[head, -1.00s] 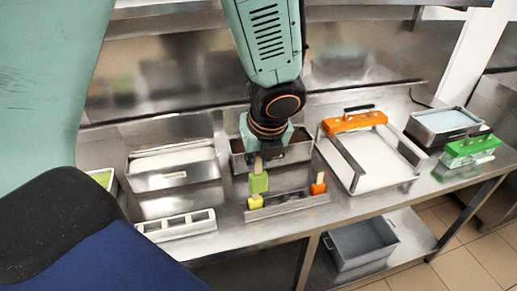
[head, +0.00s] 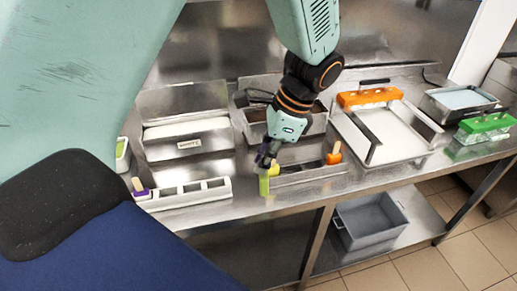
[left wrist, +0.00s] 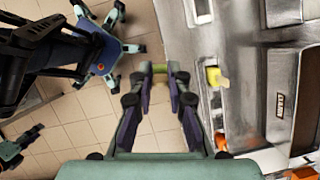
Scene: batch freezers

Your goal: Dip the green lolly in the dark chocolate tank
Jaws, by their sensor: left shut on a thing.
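My left gripper (head: 265,160) points down at the front of the bench and is shut on the green lolly (head: 263,186). The lolly hangs in front of the rack's left end, close to the bench's front edge. In the left wrist view a bit of green (left wrist: 160,66) shows between the fingertips. The dark chocolate tank (head: 318,124), a steel tub with dark contents, stands behind the rack, partly hidden by my left arm. A labelled tank side (left wrist: 281,105) shows right of the gripper in the left wrist view. My right gripper is not in view.
A yellow lolly (head: 274,169) and an orange lolly (head: 334,155) stand in the steel rack (head: 310,175). A pale-filled tank (head: 190,146) is left. An orange-handled frame (head: 368,97) stands right.

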